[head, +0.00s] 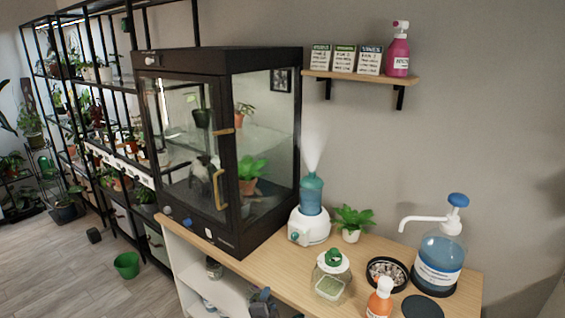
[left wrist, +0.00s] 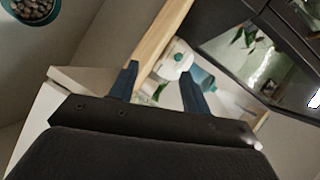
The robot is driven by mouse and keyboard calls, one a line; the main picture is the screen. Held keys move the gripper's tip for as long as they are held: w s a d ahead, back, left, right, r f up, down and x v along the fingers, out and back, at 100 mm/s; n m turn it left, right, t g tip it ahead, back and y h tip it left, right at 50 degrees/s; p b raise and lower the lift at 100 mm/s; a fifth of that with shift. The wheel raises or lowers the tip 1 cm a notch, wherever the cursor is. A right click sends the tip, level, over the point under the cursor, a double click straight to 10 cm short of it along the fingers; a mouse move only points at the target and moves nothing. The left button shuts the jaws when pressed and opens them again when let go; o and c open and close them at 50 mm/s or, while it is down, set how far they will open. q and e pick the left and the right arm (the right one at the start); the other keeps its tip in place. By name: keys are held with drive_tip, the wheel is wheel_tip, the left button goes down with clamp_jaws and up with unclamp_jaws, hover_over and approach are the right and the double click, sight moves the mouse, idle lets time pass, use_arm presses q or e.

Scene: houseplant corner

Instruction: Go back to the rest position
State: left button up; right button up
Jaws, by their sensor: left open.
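My left gripper (head: 262,303) shows at the bottom edge of the head view, low in front of the white shelf unit under the wooden top. In the left wrist view the two dark fingers of my left gripper (left wrist: 160,72) stand apart with nothing between them. Beyond them are the white and teal humidifier (left wrist: 176,62) and the wooden edge (left wrist: 160,32), both clear of the fingers. My right gripper is in neither view.
Floor at left holds a green pot (head: 127,265).

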use_arm(q)
drive_tip(key=s+a+f+n+g, duration=0.3)
drive_tip(key=s+f, duration=0.3)
drive_tip(key=s, duration=0.7)
drive_tip(key=s+a+f+n+g+y, duration=0.1)
drive_tip(key=s+a+f+n+g, duration=0.3)
drive_tip(key=s, duration=1)
drive_tip(key=s+a+f+n+g, duration=0.4)
drive_tip(key=s+f+n+g, duration=0.2)
drive_tip(key=s+f, duration=0.3)
drive_tip(key=s+n, duration=0.1)
drive_tip(key=s, duration=0.3)
drive_tip(key=shift+s+a+f+g+y, duration=0.2)
drive_tip(key=shift+s+f+g+y, duration=0.1)
drive_tip(key=shift+s, duration=0.05)
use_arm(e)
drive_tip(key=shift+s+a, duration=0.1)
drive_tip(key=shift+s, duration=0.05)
